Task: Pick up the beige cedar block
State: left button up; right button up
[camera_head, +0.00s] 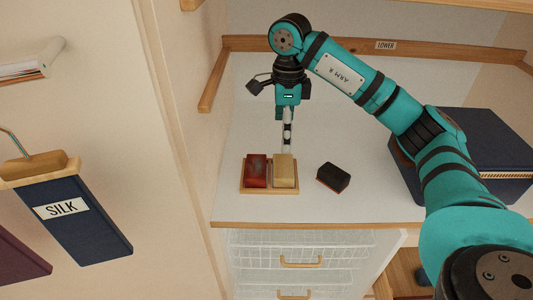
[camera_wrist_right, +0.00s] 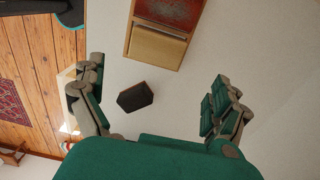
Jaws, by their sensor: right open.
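The beige cedar block (camera_head: 284,171) sits at the right in a small wooden tray (camera_head: 256,192) on the white shelf, beside a red block (camera_head: 256,171). In the right wrist view the beige block (camera_wrist_right: 157,47) lies just beyond the fingers, below the red block (camera_wrist_right: 172,12). My right gripper (camera_head: 282,92) is above the shelf, behind the tray in the head view; its fingers are spread wide in the right wrist view (camera_wrist_right: 157,72), with nothing between them touching. My left gripper is not in view.
A dark block with a reddish base (camera_head: 333,177) lies right of the tray. A dark blue box (camera_head: 496,146) stands at the right, partly behind my arm. Wire baskets (camera_head: 300,250) are below the shelf. A "SILK" hanger (camera_head: 70,220) hangs left.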

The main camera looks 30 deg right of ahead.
jog(key=shift+f, duration=0.65)
jog(key=p, duration=0.1)
send_over(284, 165)
jog(key=f, duration=0.4)
jog(key=shift+s+d+f, duration=0.1)
jog(key=shift+s+f, duration=0.05)
jog(key=shift+s, duration=0.1)
jog(key=shift+w+f, duration=0.2)
jog(key=shift+f, duration=0.1)
jog(key=f+p, duration=0.2)
jog(key=f, duration=0.1)
jog(key=shift+a+p, duration=0.2)
jog(key=shift+p, duration=0.1)
jog(key=shift+f, duration=1.1)
jog(key=c, duration=0.4)
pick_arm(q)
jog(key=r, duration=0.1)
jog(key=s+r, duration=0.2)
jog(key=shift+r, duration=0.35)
pick_arm(e)
jog(key=c, duration=0.5)
